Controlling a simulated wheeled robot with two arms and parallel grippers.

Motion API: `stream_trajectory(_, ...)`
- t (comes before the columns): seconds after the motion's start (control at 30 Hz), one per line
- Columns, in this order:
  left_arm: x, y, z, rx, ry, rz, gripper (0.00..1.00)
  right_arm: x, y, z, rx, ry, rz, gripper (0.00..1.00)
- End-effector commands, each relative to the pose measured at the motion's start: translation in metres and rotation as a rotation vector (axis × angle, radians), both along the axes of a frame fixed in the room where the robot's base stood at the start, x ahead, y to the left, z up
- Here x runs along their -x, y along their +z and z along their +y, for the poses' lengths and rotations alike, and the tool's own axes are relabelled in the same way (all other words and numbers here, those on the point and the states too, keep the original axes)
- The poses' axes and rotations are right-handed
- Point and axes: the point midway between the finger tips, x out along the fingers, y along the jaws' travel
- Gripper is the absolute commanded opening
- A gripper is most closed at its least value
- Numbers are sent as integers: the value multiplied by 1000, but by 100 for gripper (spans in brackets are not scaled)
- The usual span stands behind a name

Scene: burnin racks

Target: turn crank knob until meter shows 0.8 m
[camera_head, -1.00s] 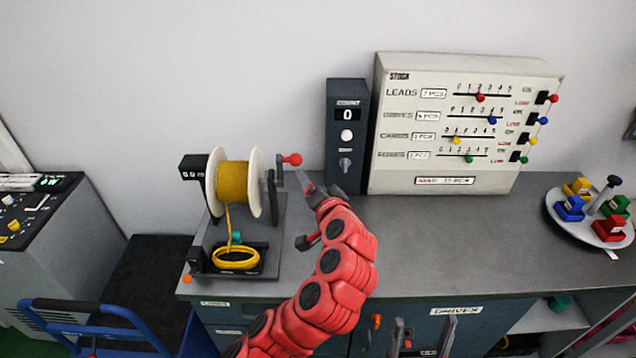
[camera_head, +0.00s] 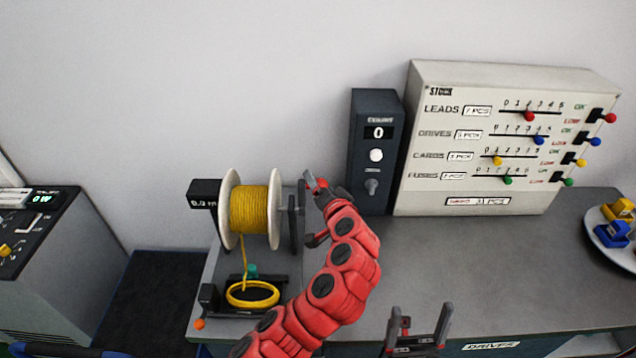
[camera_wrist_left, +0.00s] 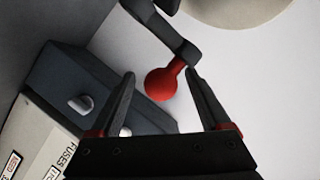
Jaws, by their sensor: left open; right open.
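The red crank knob (camera_head: 322,184) sits on the crank at the right side of the reel with its yellow-wire spool (camera_head: 249,210). My left gripper (camera_head: 314,188) is open at the knob. In the left wrist view the knob (camera_wrist_left: 161,84) shows between the spread fingertips of the left gripper (camera_wrist_left: 160,78), with gaps on both sides; I cannot tell whether the fingers reach around it in depth. The black meter (camera_head: 203,202) left of the spool appears to read 0.0 m. My right gripper (camera_head: 416,335) is open and empty at the bottom, in front of the bench.
A dark counter box (camera_head: 376,105) showing 0 stands just behind my left gripper. A white stock panel (camera_head: 480,85) with sliders is right of it. A coil of yellow wire (camera_head: 252,293) lies in front of the spool. The bench middle (camera_head: 460,260) is clear.

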Motion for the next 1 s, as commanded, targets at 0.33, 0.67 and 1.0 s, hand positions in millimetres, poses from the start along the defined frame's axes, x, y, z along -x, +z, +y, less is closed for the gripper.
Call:
stream_trajectory(0.33,-1,-1,-1,0,0,0,80,0,0,0,0,0,0,85)
stream_trajectory(0.67,-1,-1,-1,0,0,0,26,0,0,0,0,0,0,85)
stream_trajectory(1.0,-2,-3,-1,1,0,0,0,0,-2,0,0,0,0,85)
